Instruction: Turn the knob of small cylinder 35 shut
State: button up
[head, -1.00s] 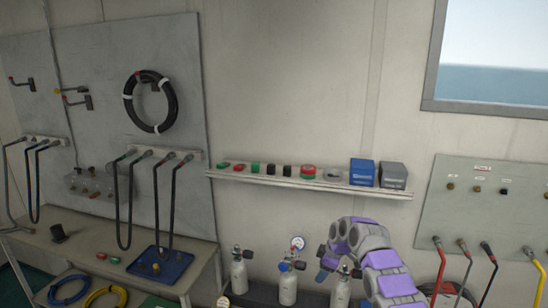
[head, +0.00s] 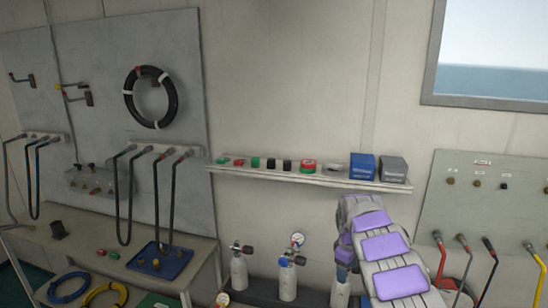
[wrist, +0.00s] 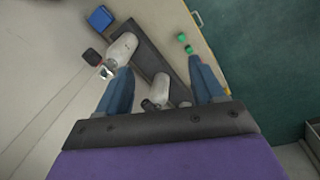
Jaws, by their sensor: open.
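Three small white cylinders stand in a row on a dark low rack in the head view: a left one (head: 239,273), a middle one (head: 288,284) and a right one (head: 341,293). No number 35 is readable on any of them. The left and middle ones show dark knobs at the top. My gripper (wrist: 160,68) is open and empty, its blue fingers spread. In the head view it is above the right cylinder and hides its top.
A shelf (head: 290,177) with buttons and two boxes is on the wall above. A round gauge (head: 297,239) stands behind the middle cylinder. Hoses hang from a panel (head: 485,205) at right. A bench (head: 205,262) with a blue tray (head: 160,262) is at left.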

jog(key=s+r+m+g+h+b, duration=0.15)
jog(key=s+r+m, duration=0.3)
jog(key=s, duration=0.75)
jog(key=s+r+m+y+b, duration=0.1)
jog(key=s+r+m+b, duration=0.3)
jog(key=s, duration=0.9)
jog(key=s+a+f, duration=0.1)
jog(key=s+a, duration=0.2)
jog(key=s, duration=0.6)
jog(key=s+a+f+g+y, duration=0.1)
jog(key=s+a+f, duration=0.1)
jog(key=s, duration=0.7)
jog(key=s+a+f+m, duration=0.1)
jog(key=s+a, duration=0.3)
jog(key=s, duration=0.5)
jog(key=shift+s+a+f, duration=0.2)
jog(key=shift+s+f, duration=0.05)
jog(key=shift+f, duration=0.5)
